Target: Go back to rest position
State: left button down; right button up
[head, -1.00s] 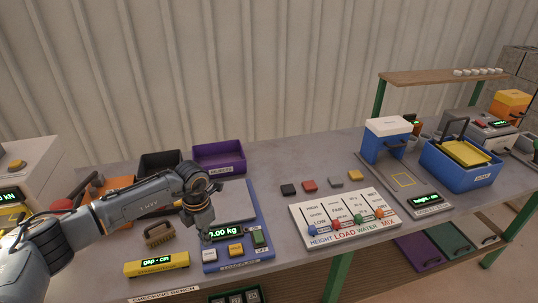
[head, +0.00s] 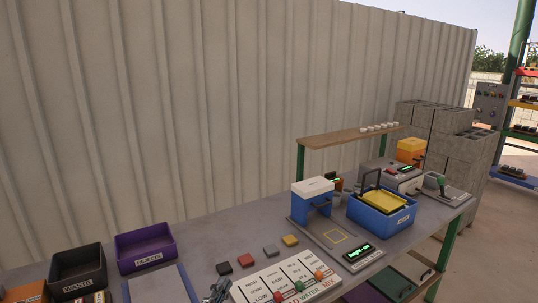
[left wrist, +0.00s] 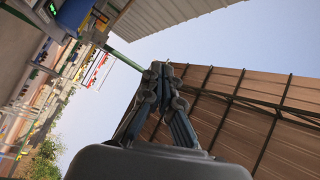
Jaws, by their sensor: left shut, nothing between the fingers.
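My left gripper (head: 218,290) shows at the bottom edge of the head view, at the left end of the white slider panel (head: 262,292). Most of my left arm is out of the frame. In the left wrist view the fingers of the left gripper (left wrist: 160,70) meet at their tips, with nothing between them. Behind them are sky and a brown roof, so this gripper points upward or outward, away from the bench top. My right gripper is in neither view.
The grey bench (head: 205,221) holds a black waste bin (head: 78,270), a purple rejects bin (head: 145,247), several small coloured blocks, a blue-and-white press (head: 313,190) and a blue tub (head: 383,219). A wooden shelf (head: 345,137) stands behind. Concrete blocks (head: 435,130) are stacked beyond.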

pick_arm(q)
jog(key=s+a+f+n+g+y, duration=0.4)
jog(key=a+f+n+y, duration=0.3)
jog(key=a+f+n, duration=0.15)
jog(key=s+a+f+n+g, duration=0.1)
jog(key=s+f+n+g, duration=0.2)
jog(key=s+f+g, duration=0.65)
jog(key=s+a+f+n+g, duration=0.15)
jog(key=s+f+n, duration=0.3)
jog(key=s, duration=0.95)
notch_tip(320, 180, down, 28)
jog(key=m+g+b, duration=0.1)
jog(key=g+b, duration=0.1)
jog(key=b, duration=0.1)
jog(key=s+a+f+b, duration=0.2)
jog(key=s+f, duration=1.5)
jog(key=f, duration=0.2)
jog(key=shift+s+a+f+g+b, duration=0.15)
jog(key=shift+s+a+g+b, duration=0.15)
jog(key=shift+s+g, duration=0.1)
